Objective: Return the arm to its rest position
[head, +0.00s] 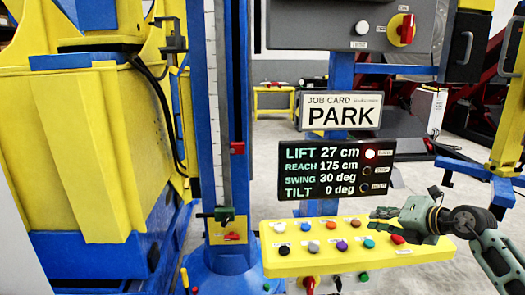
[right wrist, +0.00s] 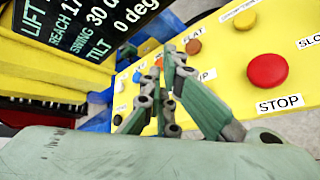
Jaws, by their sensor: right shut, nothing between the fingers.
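The job card (head: 340,112) reads PARK in the head view. The display (head: 336,168) below it reads LIFT 27 cm, REACH 175 cm, SWING 30 deg, TILT 0 deg. A white lamp (head: 371,154) beside it looks lit. The yellow button panel (head: 300,265) carries two rows of coloured buttons. My right gripper (head: 380,212) is shut and empty, over the panel's right part. In the right wrist view its fingers (right wrist: 163,68) hide some buttons and labels. The red STOP button (right wrist: 268,70) lies right of them. My left gripper is out of view.
A blue column (head: 207,110) with a scale stands left of the panel. A large yellow and blue machine (head: 85,140) fills the left. A grey box with a red knob (head: 402,30) hangs above.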

